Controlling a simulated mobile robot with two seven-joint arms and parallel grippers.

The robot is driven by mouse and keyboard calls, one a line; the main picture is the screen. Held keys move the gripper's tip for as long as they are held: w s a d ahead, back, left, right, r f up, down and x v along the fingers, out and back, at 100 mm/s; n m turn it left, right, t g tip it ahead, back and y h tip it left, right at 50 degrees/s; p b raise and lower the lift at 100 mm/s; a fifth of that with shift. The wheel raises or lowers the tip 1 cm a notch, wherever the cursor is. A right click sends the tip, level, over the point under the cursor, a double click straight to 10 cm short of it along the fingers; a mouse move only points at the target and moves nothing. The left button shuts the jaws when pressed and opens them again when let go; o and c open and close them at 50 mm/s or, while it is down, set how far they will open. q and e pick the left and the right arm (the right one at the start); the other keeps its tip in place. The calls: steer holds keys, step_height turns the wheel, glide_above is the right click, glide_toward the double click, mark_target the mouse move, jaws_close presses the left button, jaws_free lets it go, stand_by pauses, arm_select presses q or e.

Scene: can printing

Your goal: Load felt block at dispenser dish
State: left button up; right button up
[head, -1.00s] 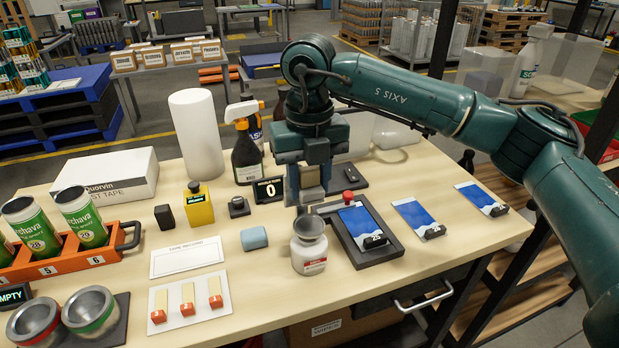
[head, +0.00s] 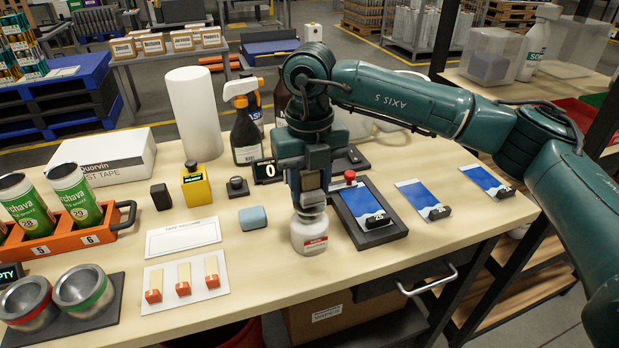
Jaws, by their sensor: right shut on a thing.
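The dispenser (head: 310,238) is a white bottle with a red label, standing upright near the table's front edge. Its grey top dish is mostly covered by my right gripper (head: 309,203), which comes straight down over it. The right gripper is shut on a small block, taken as the felt block; the fingers hide nearly all of it. I cannot tell whether the block touches the dish. My left gripper is not in view.
A framed blue card (head: 370,211) with a red knob stands close right of the dispenser. A blue-grey block (head: 253,217) lies to its left. Spray bottles (head: 246,138) and a white cylinder (head: 195,109) stand behind.

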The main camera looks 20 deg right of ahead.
stand_by(0.3)
stand_by(0.5)
steer(key=shift+f+b, duration=0.9)
steer(key=shift+f, duration=0.2)
stand_by(0.6)
stand_by(0.8)
steer(key=shift+r+p, duration=2.05)
steer(key=shift+r, duration=1.5)
